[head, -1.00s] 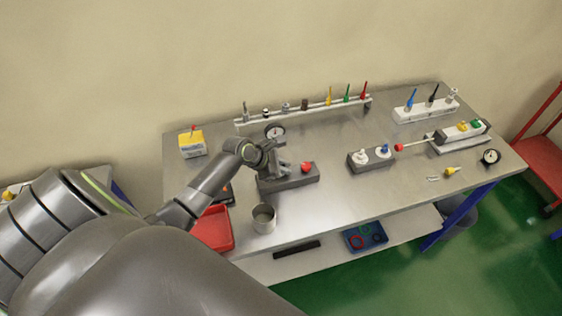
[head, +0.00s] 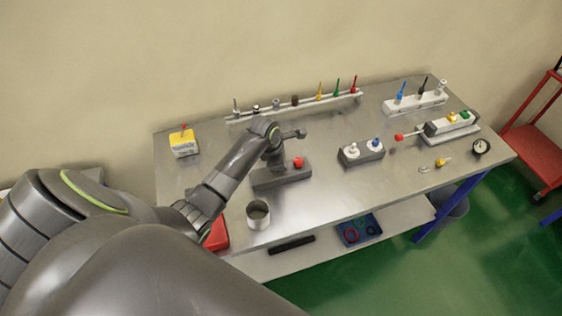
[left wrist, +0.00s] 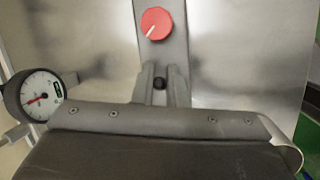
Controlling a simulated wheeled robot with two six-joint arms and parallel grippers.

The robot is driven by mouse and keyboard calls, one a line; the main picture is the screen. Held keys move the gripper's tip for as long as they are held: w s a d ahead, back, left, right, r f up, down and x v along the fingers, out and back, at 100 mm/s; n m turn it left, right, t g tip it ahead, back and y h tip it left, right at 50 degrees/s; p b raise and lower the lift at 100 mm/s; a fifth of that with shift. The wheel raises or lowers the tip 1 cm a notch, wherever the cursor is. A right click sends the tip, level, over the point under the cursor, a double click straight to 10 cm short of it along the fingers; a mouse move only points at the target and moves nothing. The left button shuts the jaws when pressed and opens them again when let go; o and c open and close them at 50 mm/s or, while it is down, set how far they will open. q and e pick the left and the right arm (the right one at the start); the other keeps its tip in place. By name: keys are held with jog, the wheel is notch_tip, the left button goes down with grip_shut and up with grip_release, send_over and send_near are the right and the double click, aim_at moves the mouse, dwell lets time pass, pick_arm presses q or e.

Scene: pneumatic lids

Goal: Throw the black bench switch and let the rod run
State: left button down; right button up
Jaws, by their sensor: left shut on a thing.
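The dark grey switch box (head: 266,181) stands near the bench's left middle, with a red knob (head: 298,162) on its right part. The red knob also shows in the left wrist view (left wrist: 156,23). My left gripper (left wrist: 163,85) is over the box, shut on the black switch (left wrist: 159,84), a small round-topped piece between its fingers. In the head view my wrist hides the switch. The cylinder unit (head: 445,129) is at the right, its thin rod (head: 412,134) reaching left to a red tip (head: 399,137). My right gripper is out of view.
A round gauge (left wrist: 40,95) with a red needle is left of the gripper in the wrist view. A metal cup (head: 258,216) stands in front of the box. A grey block with white and blue buttons (head: 361,152) is right of it. Tool racks line the back.

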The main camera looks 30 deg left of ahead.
pick_arm(q)
jog(key=shift+f, duration=0.1)
jog(key=c, duration=1.5)
grip_release()
jog(key=shift+c, duration=0.2)
jog(key=shift+s+r, duration=0.15)
jog(key=shift+r, duration=0.5)
jog(key=b+v, duration=0.2)
jog(key=v, duration=1.4)
jog(key=shift+s, duration=0.1)
